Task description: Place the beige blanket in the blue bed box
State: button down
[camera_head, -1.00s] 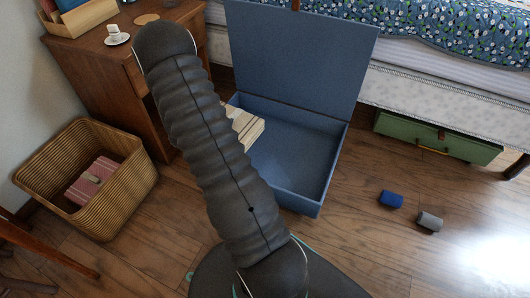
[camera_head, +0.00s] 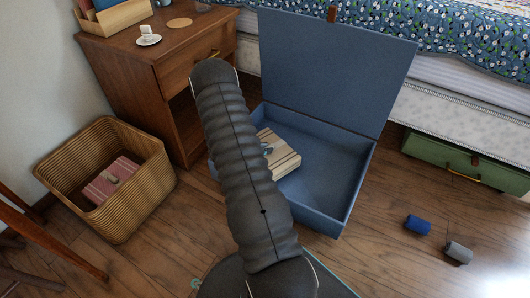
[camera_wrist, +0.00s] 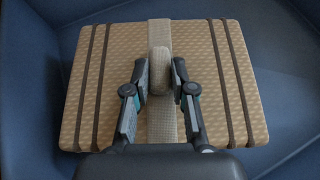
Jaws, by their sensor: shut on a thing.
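The beige blanket (camera_head: 281,152) is a folded block with dark stripes, inside the blue bed box (camera_head: 341,205), towards its left side. In the wrist view the blanket (camera_wrist: 214,85) fills the middle, with blue box surfaces around it. My gripper (camera_wrist: 160,82) is shut on the knob of the pale strap across the blanket's middle. In the head view my arm hides the gripper and the blanket's left part. The box lid (camera_head: 330,80) stands open at the back. I cannot tell whether the blanket touches the box floor.
A wicker basket (camera_head: 150,196) with a striped pink bundle (camera_head: 112,181) stands at left, near a wooden nightstand (camera_head: 150,75). A green box (camera_head: 462,163) is under the bed. Blue (camera_head: 417,225) and grey (camera_head: 458,253) rolls lie on the floor at right.

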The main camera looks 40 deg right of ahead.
jog(key=shift+f, duration=0.9)
jog(key=shift+f, duration=0.15)
jog(key=c, duration=1)
grip_release()
